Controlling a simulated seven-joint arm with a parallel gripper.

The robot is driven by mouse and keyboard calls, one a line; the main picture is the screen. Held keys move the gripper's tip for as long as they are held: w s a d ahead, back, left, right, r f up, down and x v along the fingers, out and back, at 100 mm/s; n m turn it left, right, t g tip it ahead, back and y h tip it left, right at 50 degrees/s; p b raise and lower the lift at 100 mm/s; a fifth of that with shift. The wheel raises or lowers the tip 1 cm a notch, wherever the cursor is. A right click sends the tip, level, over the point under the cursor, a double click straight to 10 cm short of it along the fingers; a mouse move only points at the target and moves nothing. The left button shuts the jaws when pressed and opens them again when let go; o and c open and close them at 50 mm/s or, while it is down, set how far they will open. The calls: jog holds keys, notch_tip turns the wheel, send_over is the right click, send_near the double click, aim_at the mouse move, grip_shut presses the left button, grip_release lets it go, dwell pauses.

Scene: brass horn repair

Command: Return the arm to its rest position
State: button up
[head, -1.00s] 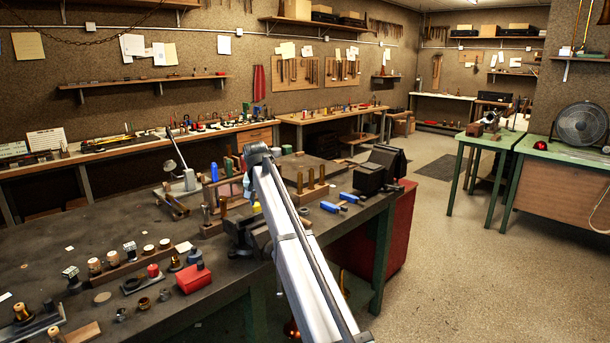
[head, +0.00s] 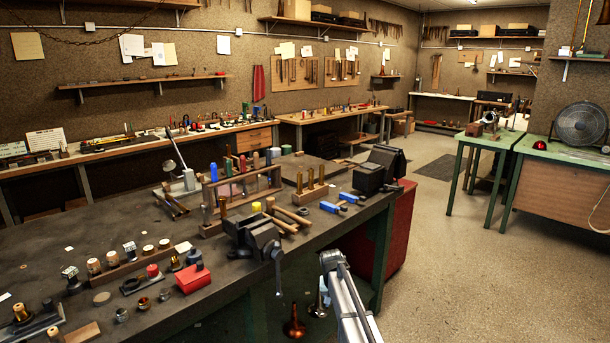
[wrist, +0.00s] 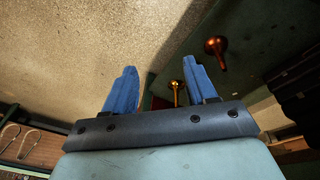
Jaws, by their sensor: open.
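My arm (head: 348,300) shows at the bottom of the head view, low in front of the workbench's front right edge. Pale speckled floor shows beyond the left finger. A copper-coloured bell-shaped piece (wrist: 215,48) and a brass one (wrist: 177,88) show near the right finger, apart from each other. I cannot tell whether the brass piece is near the finger or behind it.
The dark workbench (head: 60,240) holds a vise (head: 255,238), hammers, a wooden tool rack and small jars. A bell-shaped copper piece (head: 294,327) hangs beside my arm below the bench edge. A red cabinet (head: 392,235) stands to the right. Open floor (head: 460,270) lies further right.

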jog(key=s+d+f+n+g, duration=0.15)
jog(key=s+d+f, duration=0.45)
jog(key=s+f, duration=0.9)
jog(key=s+d+f+n+g, duration=0.1)
jog(key=s+d+f+g, duration=0.35)
jog(key=s+f, duration=1.05)
jog(key=s+d+f+n+g, duration=0.1)
jog(key=s+d+f, duration=0.1)
jog(key=s, duration=2.1)
jog(key=s+a+r+m+g+y, duration=0.1)
jog(key=s+a+m, duration=0.1)
jog(key=s+a, duration=0.4)
jog(key=s, duration=0.3)
jog(key=shift+a+r+g, duration=0.15)
jog(key=shift+r+g, duration=0.1)
jog(key=shift+g, duration=0.15)
